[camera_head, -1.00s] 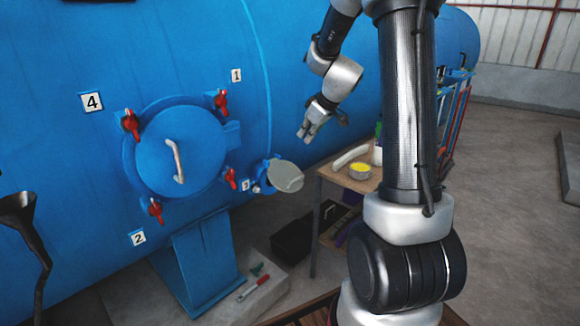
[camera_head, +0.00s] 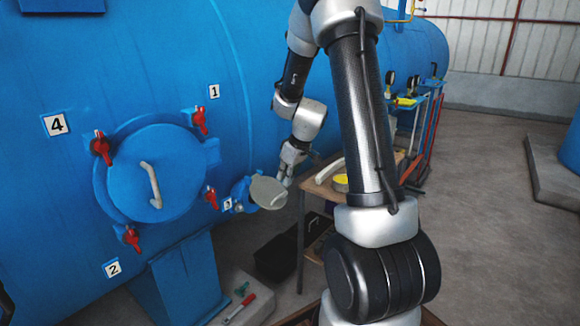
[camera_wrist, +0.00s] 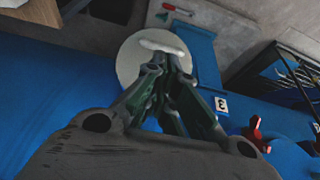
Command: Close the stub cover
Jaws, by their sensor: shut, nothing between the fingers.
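The stub cover (camera_head: 268,193) is a round grey disc with a pale handle. It stands swung out to the right of the small blue stub (camera_head: 241,192) on the tank's side. In the wrist view the cover (camera_wrist: 133,70) lies under my fingers, with its pale handle (camera_wrist: 163,46) just beyond the fingertips. My gripper (camera_head: 286,181) is at the cover's right edge, shut and empty. In the wrist view the fingers of my gripper (camera_wrist: 170,62) are together and overlap the cover. I cannot tell whether they touch it.
The large blue hatch (camera_head: 155,175) with red clamps is left of the stub. A wooden table (camera_head: 318,186) with a yellow-topped round item (camera_head: 341,182) stands close behind my gripper. A dark box (camera_head: 283,250) lies on the floor below.

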